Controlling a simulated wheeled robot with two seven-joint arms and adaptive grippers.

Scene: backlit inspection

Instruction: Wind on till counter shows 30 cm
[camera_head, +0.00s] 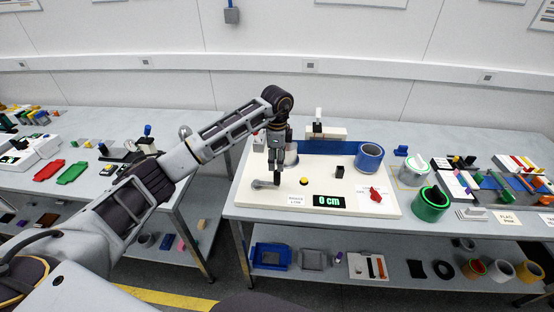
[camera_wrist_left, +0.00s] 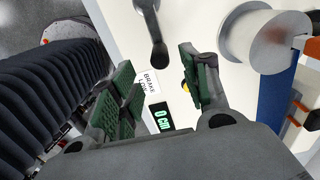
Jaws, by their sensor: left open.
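The counter (camera_head: 328,201) on the white winding board (camera_head: 240,200) reads 0 cm in green; the display also shows in the left wrist view (camera_wrist_left: 160,116). A grey crank handle (camera_head: 264,184) lies at the board's left front; the left wrist view shows it (camera_wrist_left: 153,32) beyond the fingertips, apart from them. My left gripper (camera_head: 290,164) is above the board, behind and right of the crank, open and empty. A white reel (camera_wrist_left: 268,38), partly hidden in the head view behind my gripper, stands at the board's back left. A blue roll (camera_head: 370,158) stands at the back right. My right gripper is not in view.
A yellow button (camera_head: 304,181), a black block (camera_head: 339,173) and a red knob (camera_head: 375,194) are on the board. A "brake low" label (camera_wrist_left: 150,82) lies near the display. A green roll (camera_head: 431,204) and several parts crowd the table to the right.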

